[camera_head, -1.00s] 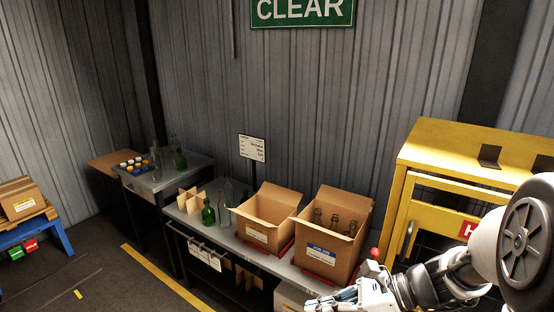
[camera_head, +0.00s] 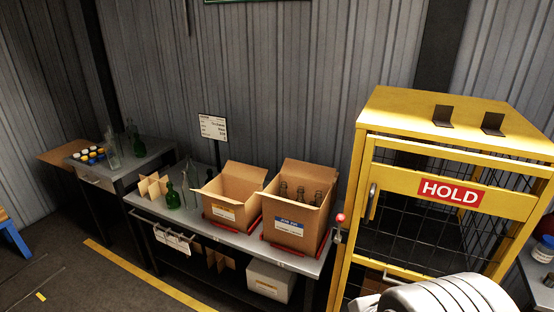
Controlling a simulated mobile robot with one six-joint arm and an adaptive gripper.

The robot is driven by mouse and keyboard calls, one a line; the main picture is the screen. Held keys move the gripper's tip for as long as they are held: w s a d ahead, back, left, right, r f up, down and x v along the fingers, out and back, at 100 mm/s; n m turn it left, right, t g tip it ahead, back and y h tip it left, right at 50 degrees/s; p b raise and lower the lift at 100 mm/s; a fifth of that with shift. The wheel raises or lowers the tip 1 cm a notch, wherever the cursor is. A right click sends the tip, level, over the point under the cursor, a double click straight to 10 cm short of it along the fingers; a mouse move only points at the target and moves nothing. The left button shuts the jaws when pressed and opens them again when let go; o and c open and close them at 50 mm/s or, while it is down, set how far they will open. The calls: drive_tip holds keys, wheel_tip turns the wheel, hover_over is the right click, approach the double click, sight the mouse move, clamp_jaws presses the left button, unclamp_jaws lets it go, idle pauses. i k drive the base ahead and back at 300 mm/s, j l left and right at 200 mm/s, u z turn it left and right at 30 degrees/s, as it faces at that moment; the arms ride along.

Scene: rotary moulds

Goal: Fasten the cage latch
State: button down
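The yellow cage (camera_head: 384,152) stands at the right, with dark mesh sides and a red HOLD sign (camera_head: 450,192) on its door frame. A red knob (camera_head: 340,218) on a small metal piece shows just left of the cage post. I cannot tell from here whether the latch is fastened. A white rounded part of my arm (camera_head: 440,294) covers the lower front of the cage. My gripper is not in view.
A grey bench (camera_head: 185,221) left of the cage holds two open cardboard boxes, one (camera_head: 234,192) beside another with bottles (camera_head: 296,212), plus a green bottle (camera_head: 172,196). A shelf with jars (camera_head: 543,249) stands at the right edge.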

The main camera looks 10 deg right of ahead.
sight(340, 218)
drive_tip(key=i+j, duration=0.85)
drive_tip(key=i+l+z, duration=0.05)
drive_tip(key=i, duration=0.05)
